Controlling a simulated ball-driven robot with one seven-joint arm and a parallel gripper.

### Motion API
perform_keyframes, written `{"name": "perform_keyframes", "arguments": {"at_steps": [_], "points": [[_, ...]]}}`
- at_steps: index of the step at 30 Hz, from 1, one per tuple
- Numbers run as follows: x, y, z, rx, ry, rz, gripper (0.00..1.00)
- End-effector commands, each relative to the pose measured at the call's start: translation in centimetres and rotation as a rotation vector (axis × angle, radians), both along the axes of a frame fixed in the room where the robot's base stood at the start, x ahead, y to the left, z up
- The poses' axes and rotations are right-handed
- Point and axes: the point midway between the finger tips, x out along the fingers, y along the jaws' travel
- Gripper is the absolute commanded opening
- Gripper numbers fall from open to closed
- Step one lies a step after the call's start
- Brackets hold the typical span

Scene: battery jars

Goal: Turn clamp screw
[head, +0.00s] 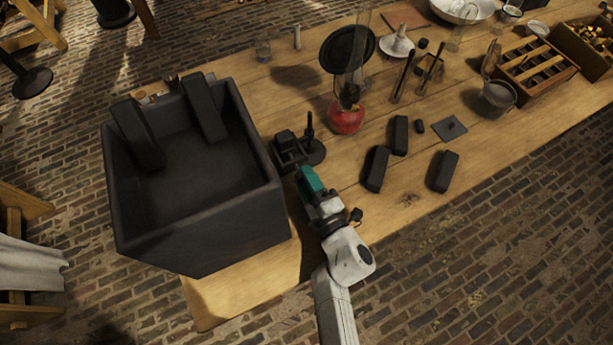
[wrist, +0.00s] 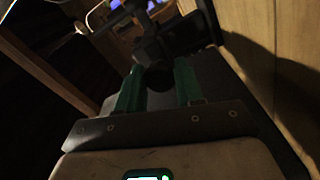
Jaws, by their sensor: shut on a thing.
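A small black clamp-like device (head: 288,150) stands on the wooden table just right of the big dark box. My gripper (head: 304,173), with green fingers, reaches to its near side. In the wrist view, the green fingers of my gripper (wrist: 158,90) stand on either side of a dark round knob, which looks like the clamp screw (wrist: 157,76). The gripper is shut on it. The dark body of the clamp (wrist: 150,42) lies beyond the knob. In the head view the screw is hidden by the fingers. The wrist picture is dark, so fine detail is unclear.
The large dark open box (head: 205,235) stands close left of my gripper. A black stand with an upright post (head: 311,150) is beside the clamp. A red-based lamp (head: 346,118) and several black blocks (head: 376,168) are to the right. The table's front edge is near.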

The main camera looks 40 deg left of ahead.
Motion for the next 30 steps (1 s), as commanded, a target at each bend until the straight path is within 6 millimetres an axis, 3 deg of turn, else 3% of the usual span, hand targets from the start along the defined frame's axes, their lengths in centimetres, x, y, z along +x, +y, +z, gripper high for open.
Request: {"name": "perform_keyframes", "arguments": {"at_steps": [12, 28, 29, 30], "points": [[0.07, -0.09, -0.13, 0.069, 0.173, -0.003, 0.06], [0.07, -0.12, -0.22, 0.077, 0.194, -0.004, 0.06], [0.07, -0.12, -0.22, 0.077, 0.194, -0.004, 0.37], [0.07, -0.12, -0.23, 0.077, 0.194, -0.004, 0.41]]}}
